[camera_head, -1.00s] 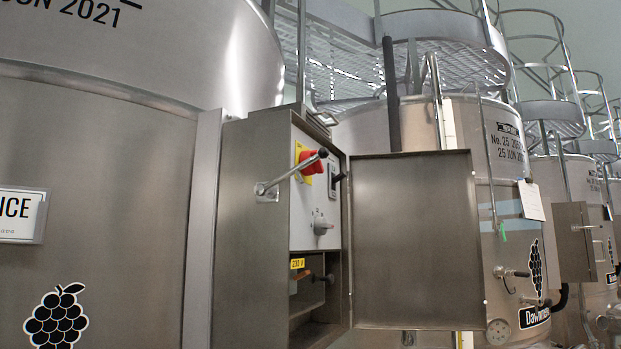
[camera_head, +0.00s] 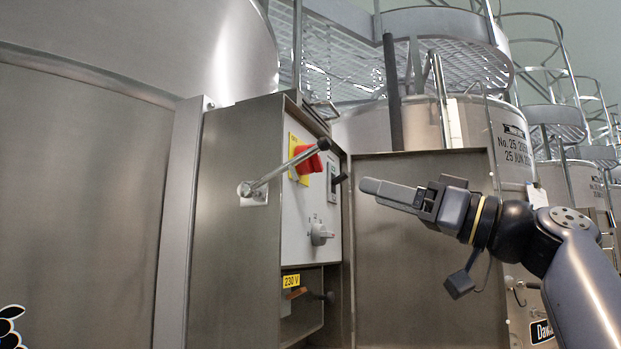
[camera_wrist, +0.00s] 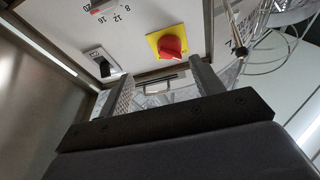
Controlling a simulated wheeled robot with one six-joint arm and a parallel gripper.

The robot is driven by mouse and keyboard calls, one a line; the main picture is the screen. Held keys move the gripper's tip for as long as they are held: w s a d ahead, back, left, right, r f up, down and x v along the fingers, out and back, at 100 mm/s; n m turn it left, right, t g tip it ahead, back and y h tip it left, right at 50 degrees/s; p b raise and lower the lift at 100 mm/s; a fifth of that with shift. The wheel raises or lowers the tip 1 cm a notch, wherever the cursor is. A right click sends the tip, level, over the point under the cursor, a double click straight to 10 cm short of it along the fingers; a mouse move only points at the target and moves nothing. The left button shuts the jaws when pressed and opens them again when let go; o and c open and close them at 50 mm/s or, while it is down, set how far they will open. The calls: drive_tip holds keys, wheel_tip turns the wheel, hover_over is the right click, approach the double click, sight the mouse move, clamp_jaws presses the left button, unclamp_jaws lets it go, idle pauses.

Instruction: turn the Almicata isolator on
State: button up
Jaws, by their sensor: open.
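A red rotary switch (camera_head: 307,160) on a yellow plate (camera_head: 293,148) sits high on the grey panel (camera_head: 300,222) of an open steel cabinet. It also shows in the wrist view (camera_wrist: 172,47), above and between the fingertips. I cannot read the name Almicata anywhere, nor the switch's setting. A metal lever (camera_head: 285,171) with a black knob is hinged on the cabinet's side and crosses in front of the switch in the head view. My gripper (camera_head: 368,187) points left towards the panel, apart from it. In the wrist view its two fingers (camera_wrist: 160,80) are spread and empty.
The cabinet door (camera_head: 425,260) stands open to the right, behind my gripper. A black handle (camera_head: 339,180) and a grey knob (camera_head: 321,234) stick out of the panel. A 230 V label (camera_head: 291,281) marks the compartment below. A large steel vat (camera_head: 80,200) fills the left.

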sight(314, 163)
drive_tip(key=shift+n+g+y, duration=0.4)
drive_tip(key=shift+n+g, duration=0.1)
drive_tip(key=shift+n, duration=0.1)
drive_tip(key=p+x, duration=0.1)
drive_tip(key=x, duration=0.2)
drive_tip(key=r+p+x, duration=0.1)
drive_tip(key=p+x, duration=0.1)
drive_tip(key=x, duration=0.1)
drive_tip(key=s+p+x, duration=0.1)
drive_tip(key=x, duration=0.3)
drive_tip(key=shift+d+r, duration=0.1)
drive_tip(key=shift+r, duration=0.1)
drive_tip(key=shift+w+a+r+p, duration=0.15)
drive_tip(key=shift+w+a+p, duration=0.2)
drive_tip(key=shift+a, duration=0.15)
drive_tip(key=shift+c, duration=0.2)
drive_tip(key=c, duration=0.9)
